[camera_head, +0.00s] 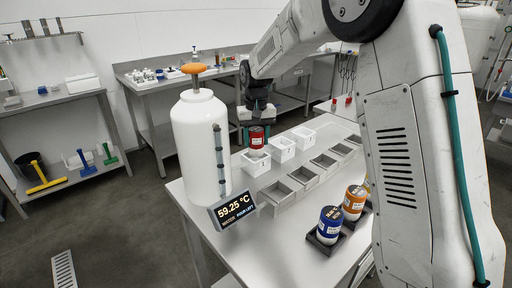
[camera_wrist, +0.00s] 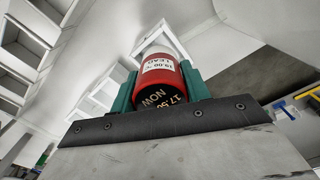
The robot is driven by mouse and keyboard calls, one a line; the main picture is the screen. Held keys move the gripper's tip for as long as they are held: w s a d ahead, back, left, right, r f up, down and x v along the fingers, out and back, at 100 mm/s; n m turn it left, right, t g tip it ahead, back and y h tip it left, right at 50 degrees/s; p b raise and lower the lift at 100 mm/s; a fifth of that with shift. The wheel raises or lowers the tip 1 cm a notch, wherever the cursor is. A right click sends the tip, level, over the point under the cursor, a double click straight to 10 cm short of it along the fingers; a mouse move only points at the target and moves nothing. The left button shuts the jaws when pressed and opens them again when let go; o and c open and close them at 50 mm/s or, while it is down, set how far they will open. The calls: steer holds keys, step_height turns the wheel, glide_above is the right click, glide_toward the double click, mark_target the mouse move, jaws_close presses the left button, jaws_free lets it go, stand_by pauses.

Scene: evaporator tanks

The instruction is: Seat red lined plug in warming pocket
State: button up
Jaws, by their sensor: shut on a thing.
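My gripper (camera_head: 256,124) is shut on the red plug (camera_head: 257,140), which hangs upright over the work table by the white tank. In the wrist view the red plug (camera_wrist: 163,79) sits between two green fingers (camera_wrist: 194,82). It has a white label with small lettering and a dark end face reading 17.5 and NOW. Several white square pockets stand in a row; the nearest white pocket (camera_head: 256,163) lies just below the plug. The plug appears above its rim; exact alignment is unclear. Several grey pockets (camera_head: 276,197) form a row in front. I cannot tell which pocket is the warming one.
The white tank (camera_head: 200,135) with an orange knob stands close left of the plug. Its display (camera_head: 236,206) reads 59.25 °C. A blue plug (camera_head: 329,222) and an orange plug (camera_head: 354,202) stand in dark holders at the right. The near tabletop (camera_head: 260,250) is bare.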

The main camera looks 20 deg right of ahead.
mark_target(256, 147)
steer(key=shift+w, duration=0.2)
steer(key=shift+f, duration=1.75)
steer(key=o, duration=1.1)
steer(key=shift+f, duration=0.15)
